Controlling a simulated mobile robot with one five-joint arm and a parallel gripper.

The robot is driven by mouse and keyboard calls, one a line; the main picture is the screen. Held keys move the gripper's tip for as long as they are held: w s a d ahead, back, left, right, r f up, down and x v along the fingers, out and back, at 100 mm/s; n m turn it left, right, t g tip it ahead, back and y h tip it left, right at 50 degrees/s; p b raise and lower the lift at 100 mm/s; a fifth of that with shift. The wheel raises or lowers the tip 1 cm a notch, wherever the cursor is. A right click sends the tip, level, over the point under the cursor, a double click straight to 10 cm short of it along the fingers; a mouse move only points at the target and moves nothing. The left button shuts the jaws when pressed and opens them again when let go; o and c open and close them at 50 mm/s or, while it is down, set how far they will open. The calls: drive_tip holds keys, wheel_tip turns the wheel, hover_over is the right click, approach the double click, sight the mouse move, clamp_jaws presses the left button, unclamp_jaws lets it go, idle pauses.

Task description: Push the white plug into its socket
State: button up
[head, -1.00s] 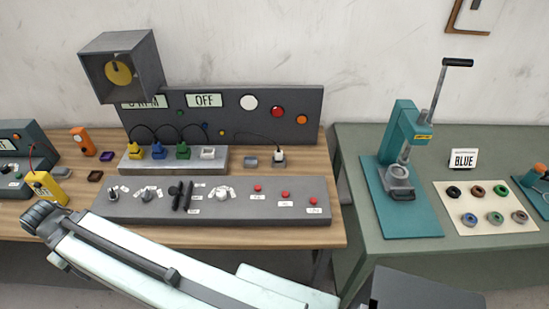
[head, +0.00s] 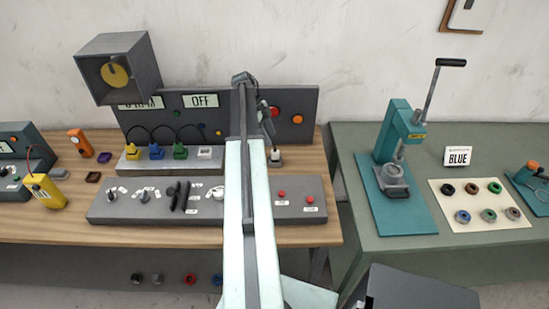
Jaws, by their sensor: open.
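The white plug (head: 275,158) stands on the bench at the right of the grey socket block, on a small dark base, with its upper part close to my gripper. The white socket (head: 205,153) is the rightmost position on the block and looks empty. My arm reaches up across the middle of the head view. My gripper (head: 269,130) hangs down beside the arm's far end, just above the white plug. It is small and dark here; it is open, and I cannot tell whether its fingers touch the plug.
Yellow (head: 133,152), blue (head: 156,151) and green (head: 180,151) plugs with black cables sit in the grey socket block (head: 140,167). A control panel (head: 120,212) with knobs and red buttons lies in front. An upright panel with an OFF display (head: 200,101) stands behind.

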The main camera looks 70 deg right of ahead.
sight(276, 149)
drive_tip(key=b+x, duration=0.7)
drive_tip(key=x, duration=0.1)
drive_tip(key=shift+w+f, duration=0.1)
drive_tip(key=shift+w, duration=0.05)
clamp_jaws()
